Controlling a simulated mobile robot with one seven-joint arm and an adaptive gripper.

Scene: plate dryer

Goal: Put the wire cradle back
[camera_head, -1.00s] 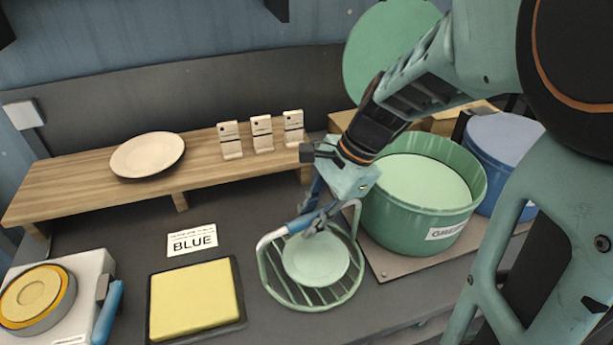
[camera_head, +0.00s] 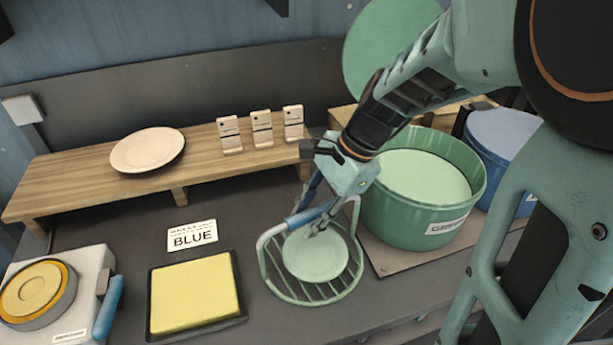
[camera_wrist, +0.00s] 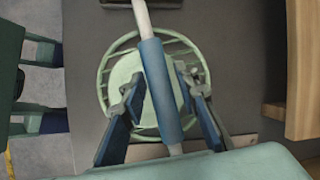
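The wire cradle (camera_head: 347,290) is a round pale-green wire basket with an arched handle and a blue grip (camera_head: 309,214). It stands on the dark counter in front of the green pot, with a pale-green plate (camera_head: 312,262) lying in it. My gripper (camera_head: 316,228) is down at the handle from above. In the wrist view, the blue grip (camera_wrist: 160,90) runs between my two fingers, which stand on either side of it. A gap shows on the right side, and the left fingertip is very near the grip. The wrist view also shows the cradle rim (camera_wrist: 104,72).
A green pot (camera_head: 415,228) stands close right of the cradle, with a blue pot (camera_head: 505,150) beyond. A yellow pad in a black tray (camera_head: 244,300) lies left, behind it a BLUE card (camera_head: 192,236). A wooden shelf (camera_head: 75,185) holding a plate (camera_head: 147,150) stands behind.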

